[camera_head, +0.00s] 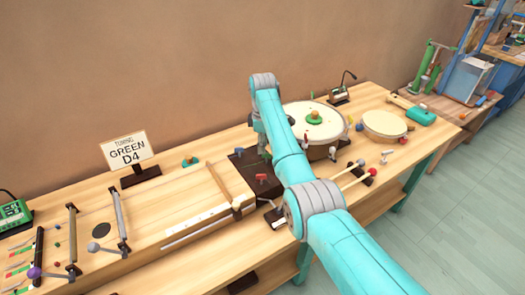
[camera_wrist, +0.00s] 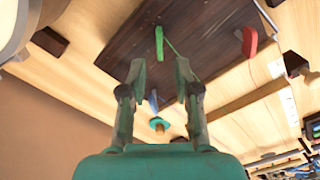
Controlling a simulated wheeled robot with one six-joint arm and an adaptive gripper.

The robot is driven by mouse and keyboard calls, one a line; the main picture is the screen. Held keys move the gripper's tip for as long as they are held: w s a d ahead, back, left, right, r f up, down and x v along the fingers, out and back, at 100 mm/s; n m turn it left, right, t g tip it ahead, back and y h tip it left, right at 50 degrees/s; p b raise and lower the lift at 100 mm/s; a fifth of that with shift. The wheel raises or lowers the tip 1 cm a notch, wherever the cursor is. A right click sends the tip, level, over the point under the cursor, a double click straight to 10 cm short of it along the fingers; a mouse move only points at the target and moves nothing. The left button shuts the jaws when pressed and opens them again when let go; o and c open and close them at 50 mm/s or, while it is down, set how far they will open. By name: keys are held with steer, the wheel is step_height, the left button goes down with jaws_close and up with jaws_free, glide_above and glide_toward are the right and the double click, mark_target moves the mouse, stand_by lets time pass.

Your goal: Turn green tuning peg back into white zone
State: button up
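The green tuning peg (camera_wrist: 159,43) stands on a dark wooden block (camera_wrist: 205,38) in the wrist view, just beyond and between my fingertips. A thin green line runs from beside it towards the lower right. My gripper (camera_wrist: 160,68) is open, with empty space between its fingers. A red peg (camera_wrist: 249,42) is to the right and a blue peg (camera_wrist: 153,101) lies nearer, between the fingers in the picture. In the head view the block (camera_head: 238,160) and red peg (camera_head: 262,178) show, but my arm hides the green peg. I cannot make out a white zone at the green peg.
A sign (camera_head: 128,152) reading "TUNING GREEN D4" stands at the left rear. A drum (camera_head: 325,128) with a green knob is right of my arm, close to the block. A stringed wooden board (camera_head: 180,222) lies left of the block. Mallets (camera_head: 352,172) lie at the right.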

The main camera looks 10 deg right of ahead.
step_height(320, 180, up, 8)
steer(key=shift+r, duration=0.25)
stand_by(0.4)
